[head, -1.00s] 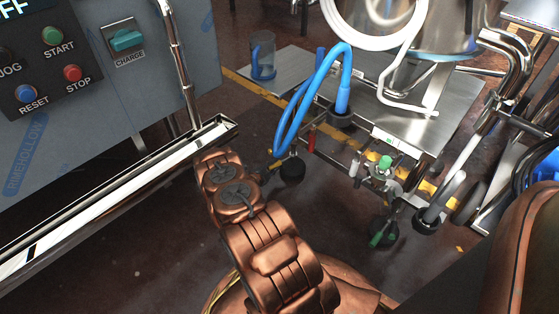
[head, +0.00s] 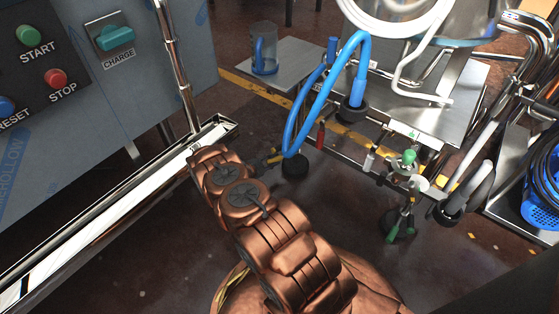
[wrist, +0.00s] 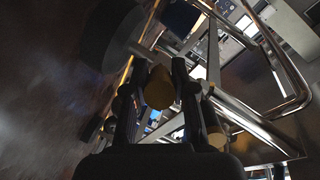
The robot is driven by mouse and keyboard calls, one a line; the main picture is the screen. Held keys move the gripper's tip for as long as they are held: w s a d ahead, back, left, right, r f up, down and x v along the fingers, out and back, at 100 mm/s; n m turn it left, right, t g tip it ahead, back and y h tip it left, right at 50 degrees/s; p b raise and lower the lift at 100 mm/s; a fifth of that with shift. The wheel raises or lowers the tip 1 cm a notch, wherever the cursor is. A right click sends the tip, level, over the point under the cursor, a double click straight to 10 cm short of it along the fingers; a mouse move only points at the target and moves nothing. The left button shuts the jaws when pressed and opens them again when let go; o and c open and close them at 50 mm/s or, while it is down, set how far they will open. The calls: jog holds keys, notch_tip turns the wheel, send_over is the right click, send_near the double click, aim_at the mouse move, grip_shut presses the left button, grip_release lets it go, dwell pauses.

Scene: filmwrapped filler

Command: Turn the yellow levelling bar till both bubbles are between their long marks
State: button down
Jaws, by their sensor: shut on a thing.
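My gripper (wrist: 157,100) is shut on the yellow levelling bar (wrist: 159,88), whose rounded end shows between the two dark fingers in the wrist view. In the head view my gripper (head: 268,160) is low at the left side of the wheeled metal frame, beside a black foot (head: 294,165); the bar is mostly hidden there. A small white plate with a green mark, perhaps a level (head: 413,133), sits on the front edge of the frame. Its bubble and marks are too small to read, and I cannot make out a second bubble.
A blue hose (head: 310,105) loops down close to my gripper. A green-knobbed fitting (head: 408,158) stands on the frame's front rail. A grey control panel (head: 165,75) and a shiny conveyor rail (head: 110,205) lie to the left. A blue basket (head: 543,190) is at right.

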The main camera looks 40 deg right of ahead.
dwell(0.3)
jog(key=c, duration=0.9)
grip_release()
jog(key=shift+c, duration=0.2)
jog(key=shift+s+r, duration=0.1)
jog(key=shift+s, duration=0.05)
